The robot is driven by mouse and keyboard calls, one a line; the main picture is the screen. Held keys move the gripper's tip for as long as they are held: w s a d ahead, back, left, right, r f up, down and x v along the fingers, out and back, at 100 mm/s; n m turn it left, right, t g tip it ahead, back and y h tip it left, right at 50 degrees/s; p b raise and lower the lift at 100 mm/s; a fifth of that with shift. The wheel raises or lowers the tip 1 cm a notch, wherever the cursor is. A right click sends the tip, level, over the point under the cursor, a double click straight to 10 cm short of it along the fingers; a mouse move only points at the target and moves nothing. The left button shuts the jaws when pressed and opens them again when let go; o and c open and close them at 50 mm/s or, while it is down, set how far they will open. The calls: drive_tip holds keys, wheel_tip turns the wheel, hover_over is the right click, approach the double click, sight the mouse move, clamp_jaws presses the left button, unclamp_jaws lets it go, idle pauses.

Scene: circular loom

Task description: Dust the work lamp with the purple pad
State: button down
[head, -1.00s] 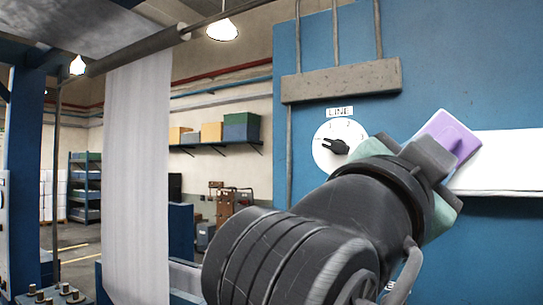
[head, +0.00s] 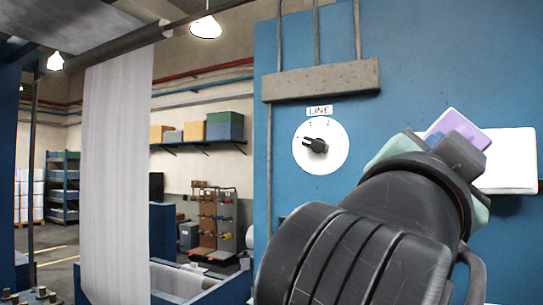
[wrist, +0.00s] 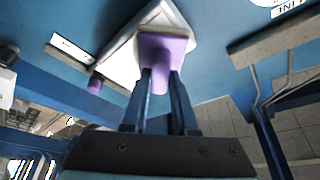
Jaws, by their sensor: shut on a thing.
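My gripper (wrist: 160,82) is shut on the purple pad (wrist: 167,48), which sticks out beyond the fingertips. A pale white body (head: 512,162), which looks like the work lamp, is at the blue wall just behind and right of the pad. In the wrist view this white body (wrist: 128,58) is right behind the pad, overlapping it. I cannot tell whether they touch. A smaller purple piece (wrist: 95,84) shows at its left edge.
The blue wall panel (head: 420,60) carries a round LINE dial (head: 320,146) left of my gripper and a grey bar (head: 322,80) with pipes above it. A white hanging web (head: 115,170) and a shelf with boxes (head: 200,146) are further left.

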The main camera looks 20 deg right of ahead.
drive_tip(key=shift+d, duration=0.15)
drive_tip(key=w+a, duration=0.2)
drive_tip(key=w, duration=0.1)
drive_tip(key=shift+w+a, duration=0.1)
drive_tip(key=shift+a, duration=0.2)
idle(0.3)
drive_tip(key=shift+s+a+b, duration=0.7)
drive_tip(key=shift+s+a, duration=1.2)
drive_tip(key=shift+a, duration=0.25)
drive_tip(key=shift+s, duration=0.1)
drive_tip(key=shift+s+a, duration=0.9)
drive_tip(key=shift+a, duration=0.25)
